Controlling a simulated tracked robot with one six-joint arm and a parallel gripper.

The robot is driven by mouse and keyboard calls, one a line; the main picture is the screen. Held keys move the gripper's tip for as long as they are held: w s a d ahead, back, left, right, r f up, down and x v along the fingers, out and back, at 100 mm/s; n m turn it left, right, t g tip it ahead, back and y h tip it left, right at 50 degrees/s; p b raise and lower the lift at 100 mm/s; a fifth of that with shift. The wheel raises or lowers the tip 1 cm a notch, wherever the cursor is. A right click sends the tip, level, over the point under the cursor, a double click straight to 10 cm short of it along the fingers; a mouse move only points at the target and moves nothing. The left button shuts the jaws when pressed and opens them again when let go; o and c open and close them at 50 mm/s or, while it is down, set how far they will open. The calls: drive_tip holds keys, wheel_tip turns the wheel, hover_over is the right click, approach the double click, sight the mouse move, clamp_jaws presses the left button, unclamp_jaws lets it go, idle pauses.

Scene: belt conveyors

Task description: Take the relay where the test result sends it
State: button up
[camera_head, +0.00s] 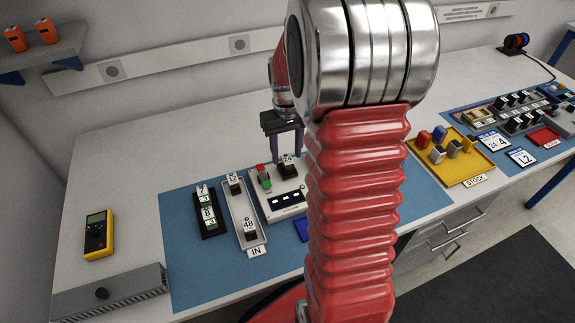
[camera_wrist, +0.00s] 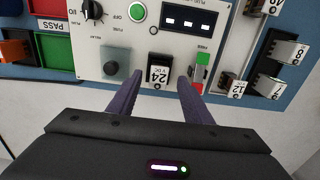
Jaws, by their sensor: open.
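A relay marked 24 V DC (camera_wrist: 160,72) sits upright on the white tester (camera_wrist: 105,45), black with a white label; it also shows in the head view (camera_head: 287,168). My gripper (camera_wrist: 160,82) is open, its two fingers on either side of the relay; I cannot tell whether they touch it. In the head view my gripper (camera_head: 285,150) hangs just above the tester. The tester's display (camera_wrist: 188,18) shows small white marks I cannot read. A round green light or button (camera_wrist: 138,12) is beside it.
An IN tray (camera_head: 238,203) holds relays marked 12 and 48. A black rack (camera_head: 208,229) with labels 7 and 8 stands left of it. A yellow STOCK tray (camera_head: 481,163) is at right, with cards and relay racks beyond. A yellow meter (camera_head: 98,235) lies at left.

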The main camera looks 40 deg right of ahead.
sight(287, 159)
drive_tip(key=shift+d+f, duration=0.15)
drive_tip(key=shift+f, duration=1.75)
drive_tip(key=shift+c, duration=0.4)
drive_tip(key=c, duration=1.1)
